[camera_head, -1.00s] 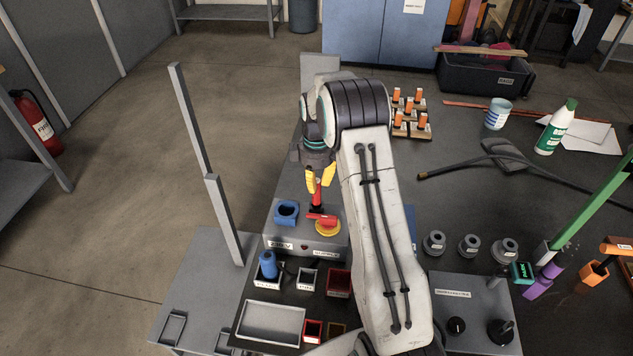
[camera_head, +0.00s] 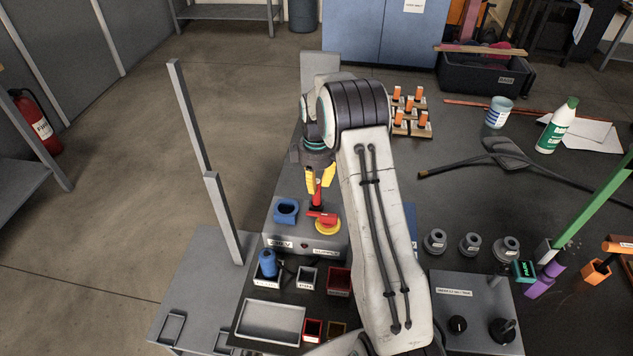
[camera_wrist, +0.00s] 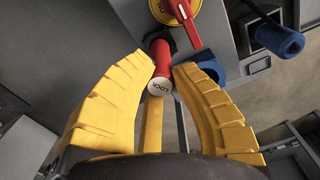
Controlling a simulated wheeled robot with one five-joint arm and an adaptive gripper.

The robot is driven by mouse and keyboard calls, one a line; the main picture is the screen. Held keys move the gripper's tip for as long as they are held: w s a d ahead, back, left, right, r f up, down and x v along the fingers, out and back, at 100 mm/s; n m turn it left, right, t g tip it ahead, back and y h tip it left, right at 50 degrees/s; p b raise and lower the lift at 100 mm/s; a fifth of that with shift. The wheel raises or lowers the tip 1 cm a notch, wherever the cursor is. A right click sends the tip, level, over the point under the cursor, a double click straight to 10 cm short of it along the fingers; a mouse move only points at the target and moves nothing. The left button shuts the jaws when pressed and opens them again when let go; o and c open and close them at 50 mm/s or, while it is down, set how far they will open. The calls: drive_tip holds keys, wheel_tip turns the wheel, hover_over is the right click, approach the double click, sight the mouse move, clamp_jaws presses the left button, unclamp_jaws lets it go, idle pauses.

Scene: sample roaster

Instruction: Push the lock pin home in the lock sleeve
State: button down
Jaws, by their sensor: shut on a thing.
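The red lock pin (camera_wrist: 162,58) has a pale end cap marked LOCK, facing the wrist camera. My gripper (camera_wrist: 162,72) is shut on it, with a yellow finger on each side. In the head view my gripper (camera_head: 318,186) points down and the red pin (camera_head: 318,195) shows between and below its fingertips. The pin's far end meets a dark collar, which looks like the lock sleeve (camera_wrist: 152,38), beside the yellow dial (camera_wrist: 176,8) with its red handle (camera_wrist: 188,28). How deep the pin sits in the sleeve is hidden.
A blue holder (camera_head: 286,211) stands left of the pin on the grey box (camera_head: 308,243). In front are small bins and an empty grey tray (camera_head: 272,322). Grey rings (camera_head: 434,242) and a control box (camera_head: 468,310) are to the right of my arm.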

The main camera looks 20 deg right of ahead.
drive_tip(key=shift+f+b, duration=0.9)
drive_tip(key=shift+f, duration=0.4)
drive_tip(key=c, duration=1.1)
unclamp_jaws()
drive_tip(key=shift+r, duration=0.1)
wheel_tip(320, 180, up, 12)
drive_tip(key=shift+f, duration=0.1)
